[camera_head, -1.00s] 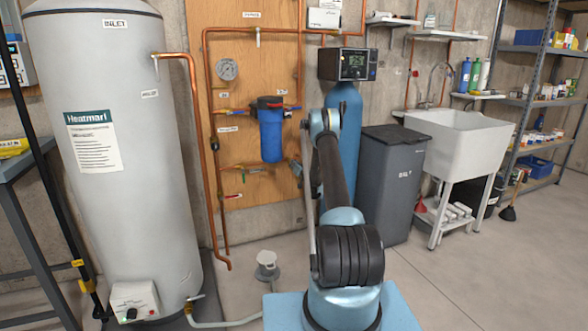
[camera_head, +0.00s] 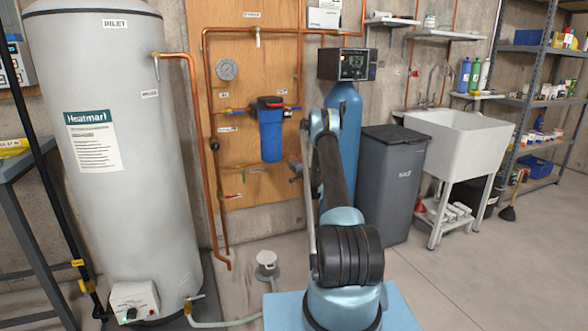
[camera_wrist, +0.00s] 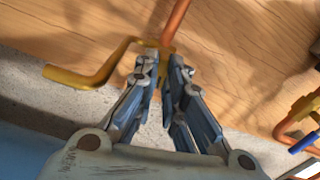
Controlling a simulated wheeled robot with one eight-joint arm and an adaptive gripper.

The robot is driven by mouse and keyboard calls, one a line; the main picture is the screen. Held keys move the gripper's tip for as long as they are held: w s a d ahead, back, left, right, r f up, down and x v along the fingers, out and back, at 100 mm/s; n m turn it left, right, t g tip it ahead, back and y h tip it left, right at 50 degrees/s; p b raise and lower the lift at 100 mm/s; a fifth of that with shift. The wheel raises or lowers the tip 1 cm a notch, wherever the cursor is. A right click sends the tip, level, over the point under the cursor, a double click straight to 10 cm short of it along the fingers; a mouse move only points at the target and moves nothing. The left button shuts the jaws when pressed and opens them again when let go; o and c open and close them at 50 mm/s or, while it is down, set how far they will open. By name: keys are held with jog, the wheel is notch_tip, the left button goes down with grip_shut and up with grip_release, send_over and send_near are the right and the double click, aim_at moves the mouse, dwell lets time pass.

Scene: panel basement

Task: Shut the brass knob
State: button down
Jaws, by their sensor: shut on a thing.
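In the wrist view my gripper (camera_wrist: 162,72) has its two fingers close together at a brass-coloured fitting at the lower end of a copper pipe (camera_wrist: 177,18). I take this fitting for the brass knob (camera_wrist: 154,44); only a little of it shows past the fingertips, and the part between them is hidden. A bent brass-coloured bar (camera_wrist: 88,78) reaches out to the left from it. In the head view, my gripper (camera_head: 296,171) is a small grey shape beside my arm, in front of the lower right of the wooden panel (camera_head: 235,140); the knob cannot be made out there.
Another brass fitting with a blue part (camera_wrist: 305,143) is at the right of the wrist view. A blue filter housing (camera_head: 270,135) hangs left of my arm. A blue tank (camera_head: 344,105) and a grey bin (camera_head: 388,190) stand behind and right of it.

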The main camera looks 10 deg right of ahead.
jog(key=shift+d+m, duration=0.25)
jog(key=shift+m, duration=0.85)
jog(key=shift+f, duration=0.1)
jog(key=c, duration=1.7)
grip_release()
jog(key=shift+f, duration=0.1)
jog(key=shift+a, duration=0.1)
jog(key=v, duration=1.2)
